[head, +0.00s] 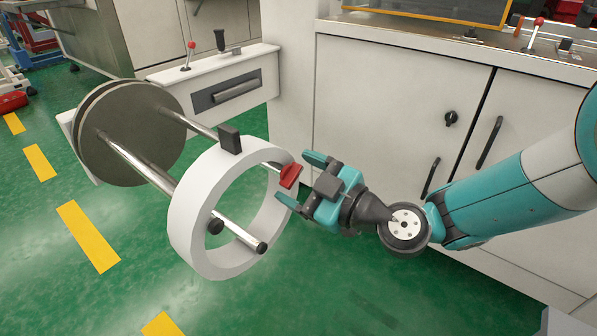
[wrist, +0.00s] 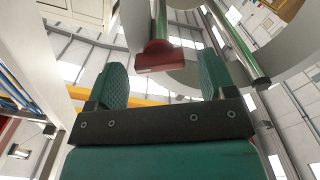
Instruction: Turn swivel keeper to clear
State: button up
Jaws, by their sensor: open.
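The swivel keeper is a red piece (head: 290,176) at the end of a steel rod, on the right side of a white ring (head: 185,228). In the wrist view the red keeper (wrist: 160,57) lies crosswise just ahead of my fingers, roughly centred in the gap. My gripper (head: 302,180) is open, one finger above the keeper and one below it. In the wrist view both teal fingers of my gripper (wrist: 162,76) stand apart with nothing between them. I cannot tell whether either finger touches the keeper.
Rods run from the ring to a round grey plate (head: 130,135). A black block (head: 230,139) sits on top of the ring, and a rod end (head: 262,247) sticks out at lower right. A white cabinet (head: 390,100) stands behind my arm. The green floor in front is clear.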

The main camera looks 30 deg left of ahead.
jog(key=shift+a, duration=0.3)
jog(key=c, duration=0.9)
jog(key=shift+c, duration=0.2)
